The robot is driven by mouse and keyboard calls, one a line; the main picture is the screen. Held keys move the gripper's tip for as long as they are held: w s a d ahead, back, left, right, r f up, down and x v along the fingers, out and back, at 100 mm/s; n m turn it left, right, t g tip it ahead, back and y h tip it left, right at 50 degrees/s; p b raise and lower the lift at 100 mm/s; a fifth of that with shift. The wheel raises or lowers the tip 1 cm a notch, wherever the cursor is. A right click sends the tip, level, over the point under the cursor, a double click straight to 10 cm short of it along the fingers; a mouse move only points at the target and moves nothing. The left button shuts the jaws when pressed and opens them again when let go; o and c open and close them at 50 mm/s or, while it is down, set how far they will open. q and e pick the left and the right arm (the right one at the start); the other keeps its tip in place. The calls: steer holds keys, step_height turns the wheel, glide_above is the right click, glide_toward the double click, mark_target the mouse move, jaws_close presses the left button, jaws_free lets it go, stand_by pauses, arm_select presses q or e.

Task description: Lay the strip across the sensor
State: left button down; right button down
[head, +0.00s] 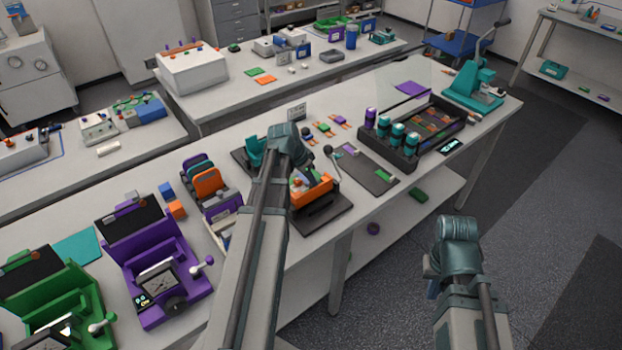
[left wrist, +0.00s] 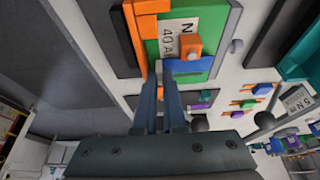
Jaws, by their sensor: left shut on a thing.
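My left gripper (head: 314,178) reaches down over an orange and green fixture (head: 318,188) on a dark base. In the left wrist view, the fingertips (left wrist: 165,72) are shut at a blue strip-like piece (left wrist: 196,68); the gripped part is mostly hidden between them. This piece lies over or just above the green face (left wrist: 205,18), beside an orange block (left wrist: 188,45) and a white label reading about "40 A". I cannot tell whether it touches the face, or which part is the sensor. My right gripper (head: 432,285) hangs over the floor; its jaws are unclear.
Small orange strips with coloured blocks (head: 330,127) lie behind the fixture. A dark mat (head: 365,170) and a black tray with cylinders (head: 405,150) are to the right. A purple tester (head: 150,260) and a green one (head: 55,300) stand at the left.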

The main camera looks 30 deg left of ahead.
arm_select(q)
steer(key=c, duration=0.9)
jaws_free()
steer(key=shift+s+r+p, duration=0.15)
steer(key=shift+r+p, duration=0.3)
steer(key=shift+p, duration=0.1)
steer(key=p+v, duration=1.1)
steer(key=v, duration=0.1)
steer(key=shift+s+a+r+p, duration=0.1)
steer(key=shift+a+r+p, duration=0.1)
steer(key=shift+r+p, duration=0.15)
